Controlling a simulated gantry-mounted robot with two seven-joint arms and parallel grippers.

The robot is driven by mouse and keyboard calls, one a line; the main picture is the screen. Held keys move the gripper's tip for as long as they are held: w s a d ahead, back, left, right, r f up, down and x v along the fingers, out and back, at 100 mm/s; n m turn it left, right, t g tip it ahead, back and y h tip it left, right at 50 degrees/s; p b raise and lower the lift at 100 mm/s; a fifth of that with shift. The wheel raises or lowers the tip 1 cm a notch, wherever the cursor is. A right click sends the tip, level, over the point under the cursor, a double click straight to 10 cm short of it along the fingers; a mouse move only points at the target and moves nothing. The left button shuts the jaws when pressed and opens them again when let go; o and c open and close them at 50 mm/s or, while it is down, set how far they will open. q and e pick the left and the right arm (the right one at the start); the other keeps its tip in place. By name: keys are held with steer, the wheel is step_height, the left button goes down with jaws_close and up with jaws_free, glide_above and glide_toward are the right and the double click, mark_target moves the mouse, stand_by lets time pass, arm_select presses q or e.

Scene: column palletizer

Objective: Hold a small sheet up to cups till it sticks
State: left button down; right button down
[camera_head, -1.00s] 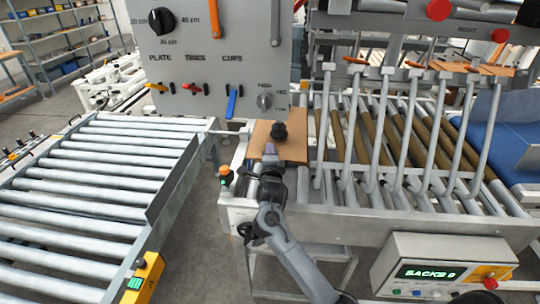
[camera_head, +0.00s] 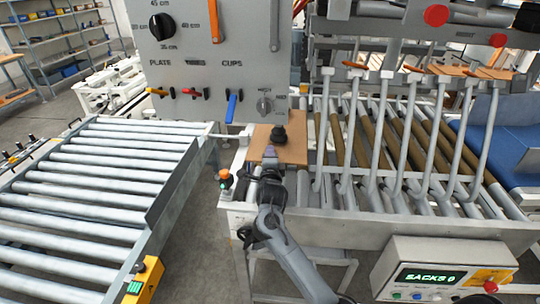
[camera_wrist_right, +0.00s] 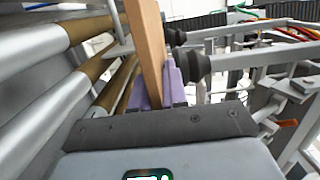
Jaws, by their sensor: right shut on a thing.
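A small brown sheet (camera_head: 294,150) stands over the near left end of the roller bed in the head view. My right gripper (camera_head: 270,155) is shut on its lower left part. In the right wrist view the sheet (camera_wrist_right: 148,45) rises edge-on between the purple fingers of my right gripper (camera_wrist_right: 160,88). A black cup (camera_head: 279,133) shows in front of the sheet in the head view. Two black cups, one near (camera_wrist_right: 195,67) and one farther (camera_wrist_right: 177,37), sit just right of the sheet in the wrist view. I cannot tell whether they touch it. My left gripper is out of view.
A grey panel (camera_head: 200,62) with levers and knobs hangs above the sheet. Upright grey bars (camera_head: 405,130) stand over the rollers to the right. A roller conveyor (camera_head: 100,180) lies to the left. A control box (camera_head: 440,268) is at the front right.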

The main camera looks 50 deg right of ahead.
steer(key=shift+r, duration=0.3)
steer(key=shift+r+p, duration=0.25)
steer(key=shift+p, duration=0.1)
stand_by(0.3)
steer(key=c, duration=1.1)
jaws_free()
